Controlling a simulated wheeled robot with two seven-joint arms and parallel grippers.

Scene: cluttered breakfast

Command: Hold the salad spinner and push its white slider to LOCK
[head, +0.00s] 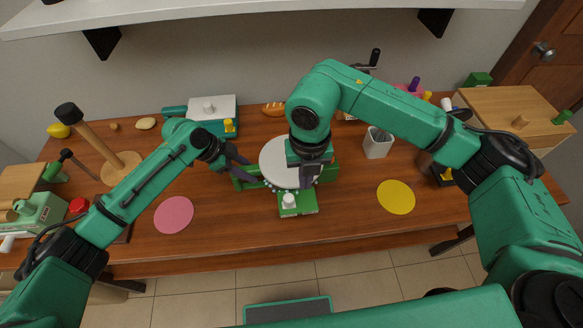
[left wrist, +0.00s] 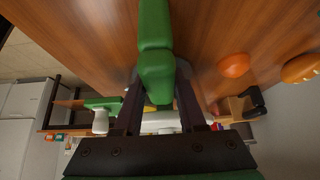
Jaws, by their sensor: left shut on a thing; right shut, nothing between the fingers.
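The salad spinner (head: 277,160) stands mid-table, a round white top with green parts around it. A green block (head: 300,209) at its front carries a white knob (head: 289,200), which looks like the slider; its exact setting cannot be read. My left gripper (head: 244,168) is at the spinner's left side, shut on its green handle. In the left wrist view the green handle (left wrist: 156,75) lies between the fingers, and the white knob (left wrist: 100,121) shows at left. My right gripper (head: 307,182) is shut and empty, pointing down over the spinner's front right, behind and right of the knob. It hides part of the top.
A pink disc (head: 174,215) lies at left and a yellow disc (head: 396,197) at right. A white cup (head: 377,143) stands right of the spinner. A teal-and-white box (head: 212,112) and bread (head: 273,109) are behind. The table front is clear.

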